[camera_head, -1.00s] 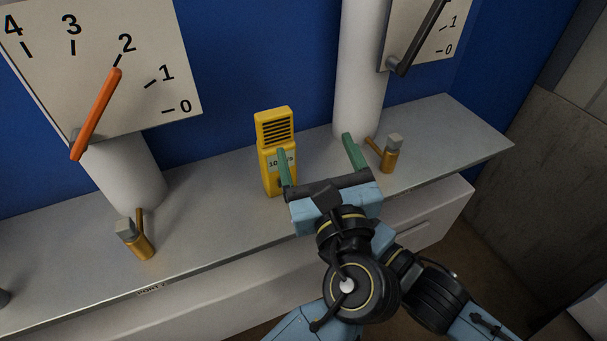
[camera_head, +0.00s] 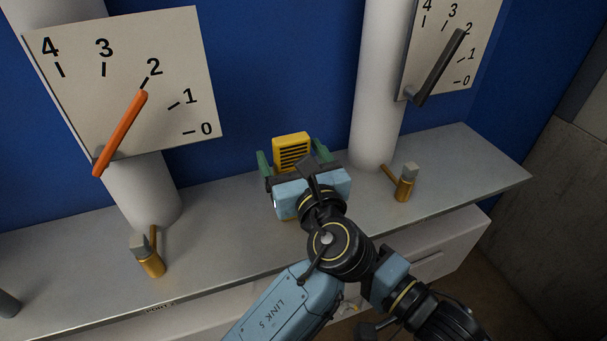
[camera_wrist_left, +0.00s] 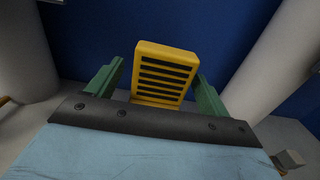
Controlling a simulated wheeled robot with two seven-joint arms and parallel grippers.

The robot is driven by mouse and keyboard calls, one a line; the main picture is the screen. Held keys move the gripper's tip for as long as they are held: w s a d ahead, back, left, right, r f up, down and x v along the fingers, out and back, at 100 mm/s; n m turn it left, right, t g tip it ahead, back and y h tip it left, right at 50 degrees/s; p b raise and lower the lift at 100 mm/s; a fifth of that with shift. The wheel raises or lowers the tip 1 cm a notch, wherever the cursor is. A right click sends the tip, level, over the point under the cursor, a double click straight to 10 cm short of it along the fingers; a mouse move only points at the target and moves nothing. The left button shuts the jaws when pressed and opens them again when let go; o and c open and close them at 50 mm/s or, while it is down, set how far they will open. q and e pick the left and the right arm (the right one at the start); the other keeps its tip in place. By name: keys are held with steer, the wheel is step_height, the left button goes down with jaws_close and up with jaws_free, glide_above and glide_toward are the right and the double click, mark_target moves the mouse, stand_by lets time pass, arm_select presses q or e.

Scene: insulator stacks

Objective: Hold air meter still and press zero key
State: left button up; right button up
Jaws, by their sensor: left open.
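The yellow air meter (camera_head: 291,146) with its black-slatted top stands upright on the grey shelf, and it also shows in the wrist view (camera_wrist_left: 163,75). Its lower part, with the display and keys, is hidden behind my left gripper. My left gripper (camera_head: 292,157) is open, with one green finger on each side of the meter. In the wrist view the left gripper (camera_wrist_left: 157,80) shows a gap between each finger and the meter's visible top. My right gripper is not in view.
White columns (camera_head: 375,100) with gauge boards rise behind the shelf (camera_head: 215,225). The left board has an orange pointer (camera_head: 120,132), the right a dark one (camera_head: 440,68). Small brass valves stand left (camera_head: 151,262) and right (camera_head: 404,186) of the meter. The shelf between the valves is otherwise clear.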

arm_select(q)
steer(key=shift+x, duration=1.1)
steer(key=c, duration=1.2)
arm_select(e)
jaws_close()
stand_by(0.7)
